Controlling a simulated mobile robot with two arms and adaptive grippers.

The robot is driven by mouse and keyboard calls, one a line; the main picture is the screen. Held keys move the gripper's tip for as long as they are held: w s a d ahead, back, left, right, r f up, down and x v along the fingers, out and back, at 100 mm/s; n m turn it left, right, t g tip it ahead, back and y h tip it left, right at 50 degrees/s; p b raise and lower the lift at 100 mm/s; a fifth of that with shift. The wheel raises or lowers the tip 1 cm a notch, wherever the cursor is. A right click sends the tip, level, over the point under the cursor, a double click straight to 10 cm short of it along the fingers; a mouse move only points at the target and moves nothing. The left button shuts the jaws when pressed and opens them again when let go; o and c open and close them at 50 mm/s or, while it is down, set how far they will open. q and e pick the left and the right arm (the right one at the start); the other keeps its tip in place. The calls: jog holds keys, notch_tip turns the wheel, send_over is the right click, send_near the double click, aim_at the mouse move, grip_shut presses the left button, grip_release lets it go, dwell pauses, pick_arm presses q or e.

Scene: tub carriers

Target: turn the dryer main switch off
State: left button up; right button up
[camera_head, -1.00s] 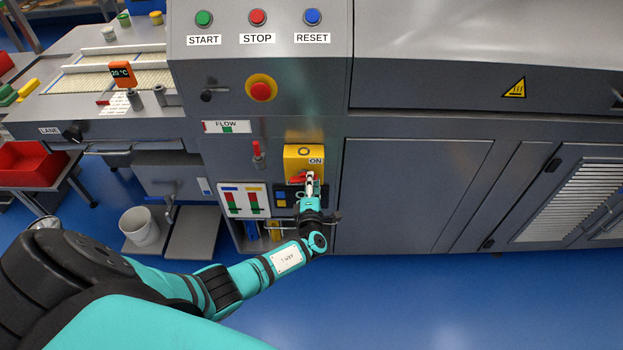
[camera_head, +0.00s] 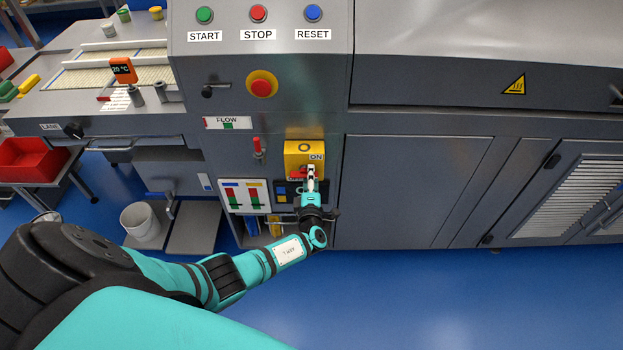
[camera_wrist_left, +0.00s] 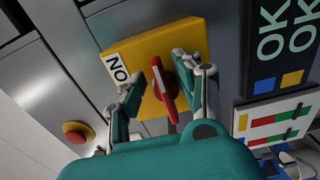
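The main switch has a yellow plate (camera_head: 303,148) on the grey dryer front, with an O mark above and an ON label at its right. Its red handle (camera_wrist_left: 164,92) shows in the left wrist view, upright and slightly slanted in that picture. In the head view it is mostly hidden by my gripper. My left gripper (camera_head: 311,172) is at the plate. In the left wrist view its two fingers (camera_wrist_left: 160,74) are apart, one on each side of the red handle. I cannot tell whether either finger touches it. My right gripper is not in view.
A red emergency button (camera_head: 261,87) and the START, STOP and RESET buttons sit above the switch. A small red lever (camera_head: 258,148) is left of it. An indicator panel (camera_head: 244,196) is at lower left. A white bucket (camera_head: 140,221) stands on the left. Floor at right is clear.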

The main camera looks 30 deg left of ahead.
pick_arm(q)
jog(key=o, duration=0.4)
jog(key=shift+a+r, duration=0.15)
jog(key=shift+r, duration=0.05)
jog(key=shift+f, duration=0.15)
jog(key=v, duration=1.2)
jog(key=shift+s, duration=0.1)
